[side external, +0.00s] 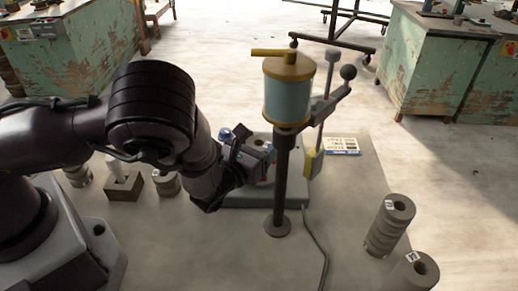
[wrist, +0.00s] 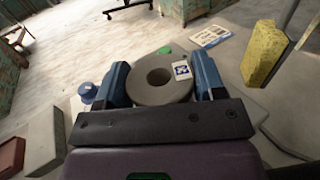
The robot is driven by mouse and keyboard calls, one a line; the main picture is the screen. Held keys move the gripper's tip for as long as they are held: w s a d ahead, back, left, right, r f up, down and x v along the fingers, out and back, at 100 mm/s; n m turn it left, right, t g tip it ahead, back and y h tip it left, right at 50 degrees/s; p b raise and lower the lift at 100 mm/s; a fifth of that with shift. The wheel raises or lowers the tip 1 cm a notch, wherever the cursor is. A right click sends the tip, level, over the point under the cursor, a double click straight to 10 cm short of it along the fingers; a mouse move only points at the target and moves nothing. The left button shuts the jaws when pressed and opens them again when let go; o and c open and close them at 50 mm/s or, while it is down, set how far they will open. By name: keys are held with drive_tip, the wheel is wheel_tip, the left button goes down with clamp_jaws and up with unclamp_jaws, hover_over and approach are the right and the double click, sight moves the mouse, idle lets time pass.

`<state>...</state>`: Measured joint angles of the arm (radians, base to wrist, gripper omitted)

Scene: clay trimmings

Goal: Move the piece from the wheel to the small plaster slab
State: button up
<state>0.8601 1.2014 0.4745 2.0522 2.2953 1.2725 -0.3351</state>
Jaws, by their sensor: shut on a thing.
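The piece is a thick grey clay ring (wrist: 160,92) with a central hole and a white-and-blue label, seen between my fingers in the wrist view. My gripper (wrist: 160,76) is shut on it, with a blue finger on each side. Whether the ring touches the wheel cannot be told. A pale block (wrist: 42,142) lies at the left of the wrist view; I cannot tell whether it is the small plaster slab.
A post with a blue-and-yellow canister (side external: 288,92) stands close in front of my gripper. Stacked grey cylinders (side external: 388,228) stand at right. A slotted block (side external: 123,187) is at left. A yellow block (wrist: 263,55) and a printed card (side external: 341,146) are near the wheel.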

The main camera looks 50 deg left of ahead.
drive_tip(key=shift+f, duration=0.65)
drive_tip(key=shift+f, duration=0.2)
drive_tip(key=o, duration=1.1)
